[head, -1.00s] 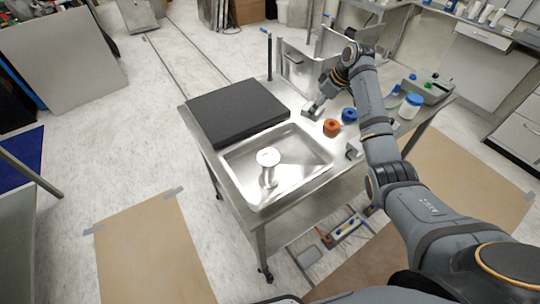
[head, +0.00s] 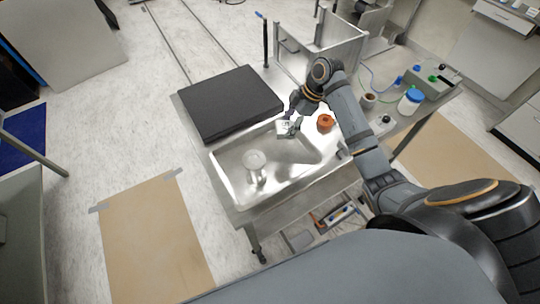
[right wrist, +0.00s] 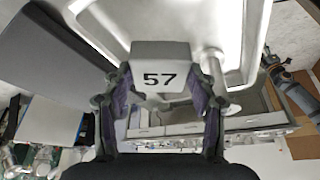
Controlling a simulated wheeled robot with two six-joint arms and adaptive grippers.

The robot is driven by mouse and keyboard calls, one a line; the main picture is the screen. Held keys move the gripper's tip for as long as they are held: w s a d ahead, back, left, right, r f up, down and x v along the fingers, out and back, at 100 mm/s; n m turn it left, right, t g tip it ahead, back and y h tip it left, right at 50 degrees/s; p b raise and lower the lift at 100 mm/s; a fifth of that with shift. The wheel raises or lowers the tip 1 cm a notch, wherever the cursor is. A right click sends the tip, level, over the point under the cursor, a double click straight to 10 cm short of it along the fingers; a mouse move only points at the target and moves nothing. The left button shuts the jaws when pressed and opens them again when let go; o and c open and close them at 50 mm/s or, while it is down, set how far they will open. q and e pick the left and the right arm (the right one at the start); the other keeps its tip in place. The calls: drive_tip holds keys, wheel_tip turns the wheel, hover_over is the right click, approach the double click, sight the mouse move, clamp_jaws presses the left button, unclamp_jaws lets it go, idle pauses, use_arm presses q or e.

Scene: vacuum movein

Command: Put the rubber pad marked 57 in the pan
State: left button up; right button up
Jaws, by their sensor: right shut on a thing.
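The rubber pad marked 57 (right wrist: 160,72) is a pale grey block with dark digits, held between both fingers of my right gripper (right wrist: 161,103) in the right wrist view. In the head view, the pad (head: 286,128) and my right gripper (head: 290,121) show small above the far right part of the pan. The pan (head: 221,181) is a shallow, shiny metal tray on the near side of the steel table; part of it (right wrist: 232,25) shows in the right wrist view. The pad appears raised above the pan floor. My left gripper is out of view.
A white-topped pedestal piece (head: 254,162) stands in the pan's left half. A dark slab (head: 230,102) lies behind the pan. A blue-lidded jar (head: 410,101) stands at the right. The pan's right half looks clear.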

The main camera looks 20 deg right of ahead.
drive_tip(key=shift+s+r+n, duration=0.2)
drive_tip(key=shift+s+n, duration=0.1)
drive_tip(key=shift+s, duration=0.6)
drive_tip(key=shift+s+a, duration=0.15)
drive_tip(key=shift+s, duration=0.1)
drive_tip(key=x, duration=0.2)
drive_tip(key=shift+w+a+f+p, duration=0.2)
drive_tip(key=shift+w+a+p, duration=0.05)
drive_tip(key=shift+p, duration=0.1)
hover_over(281, 154)
drive_tip(key=d, duration=0.2)
wheel_tip(281, 154, down, 4)
drive_tip(key=shift+s+a+f+p, duration=0.1)
drive_tip(key=shift+a+p, duration=0.05)
drive_tip(key=shift+p, duration=0.25)
drive_tip(key=shift+f, duration=0.1)
wheel_tip(281, 154, down, 3)
drive_tip(key=shift+f+p, duration=0.1)
drive_tip(key=shift+p, duration=0.3)
drive_tip(key=shift+f, duration=0.3)
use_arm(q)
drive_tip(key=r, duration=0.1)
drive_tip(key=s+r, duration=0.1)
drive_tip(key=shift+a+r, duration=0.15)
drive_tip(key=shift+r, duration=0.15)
